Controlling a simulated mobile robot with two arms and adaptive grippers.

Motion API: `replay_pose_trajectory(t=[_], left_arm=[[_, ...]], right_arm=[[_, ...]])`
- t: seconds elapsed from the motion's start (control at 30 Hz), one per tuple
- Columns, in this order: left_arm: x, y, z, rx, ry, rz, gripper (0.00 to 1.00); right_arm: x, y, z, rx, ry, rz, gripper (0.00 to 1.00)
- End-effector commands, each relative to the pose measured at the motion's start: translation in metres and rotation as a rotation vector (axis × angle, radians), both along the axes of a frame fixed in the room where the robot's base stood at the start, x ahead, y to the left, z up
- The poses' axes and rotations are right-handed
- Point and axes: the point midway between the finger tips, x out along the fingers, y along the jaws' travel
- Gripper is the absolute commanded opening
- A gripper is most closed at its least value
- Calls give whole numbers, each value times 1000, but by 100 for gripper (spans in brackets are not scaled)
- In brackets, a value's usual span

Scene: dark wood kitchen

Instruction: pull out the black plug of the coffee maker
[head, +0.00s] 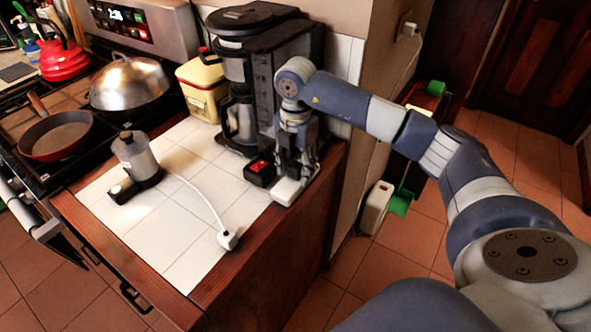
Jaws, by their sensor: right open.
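The black coffee maker (232,62) stands at the back right of the white tiled counter, with a steel carafe low in its front. My right gripper (298,168) points down just in front of its right side, with its fingers open. A white block (288,190), which looks like a socket, lies just below the fingertips at the counter's right edge. A small black block with a red top (260,172) lies left of the fingers. I cannot make out a black plug; the gripper may hide it. My left gripper is not in view.
A small grey appliance (136,155) has a white cable ending in a loose white plug (229,240) on the counter. A yellow tin (203,88) stands left of the coffee maker. The stove holds a domed lid (130,82) and a pan (56,135). The front tiles are mostly clear.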

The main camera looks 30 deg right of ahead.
Motion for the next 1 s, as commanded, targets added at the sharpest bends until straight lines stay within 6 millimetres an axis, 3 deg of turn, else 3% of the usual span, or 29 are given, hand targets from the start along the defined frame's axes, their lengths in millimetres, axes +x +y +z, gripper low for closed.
replay_pose_trajectory(t=[0.93,0.97,1.0], left_arm=[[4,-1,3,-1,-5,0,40],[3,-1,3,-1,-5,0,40],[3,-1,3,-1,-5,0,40]], right_arm=[[0,0,0,0,0,0,48],[0,0,0,0,0,0,46],[0,0,0,0,0,0,37]])
